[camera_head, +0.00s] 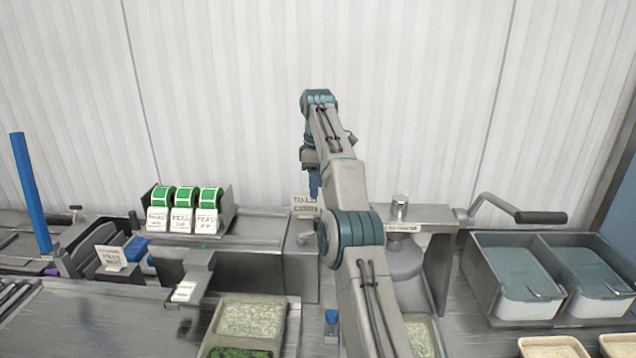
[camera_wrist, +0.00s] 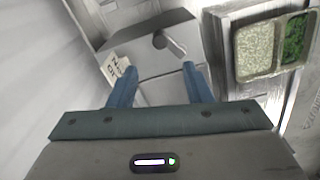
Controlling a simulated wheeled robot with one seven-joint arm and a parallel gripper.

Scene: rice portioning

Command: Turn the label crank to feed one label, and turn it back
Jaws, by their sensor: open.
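In the wrist view a small grey crank (camera_wrist: 174,44) with a round hub sits on the face of a grey metal box (camera_wrist: 140,55). My gripper (camera_wrist: 159,70) is open, its two blue fingers apart and pointing at the box, with the crank beyond the fingertips and toward the right finger. Nothing is between the fingers. In the head view my gripper (camera_head: 314,185) is partly hidden behind my arm, above the right end of the label machine (camera_head: 240,266). A white label (camera_head: 185,291) lies on the machine's outlet.
Three green label rolls (camera_head: 185,196) stand in a rack at left. A small sign (camera_head: 305,202) stands by my gripper. A filled tray (camera_head: 287,329) sits in front of the machine. A larger black-handled crank (camera_head: 540,217) and two grey bins (camera_head: 480,290) are at right.

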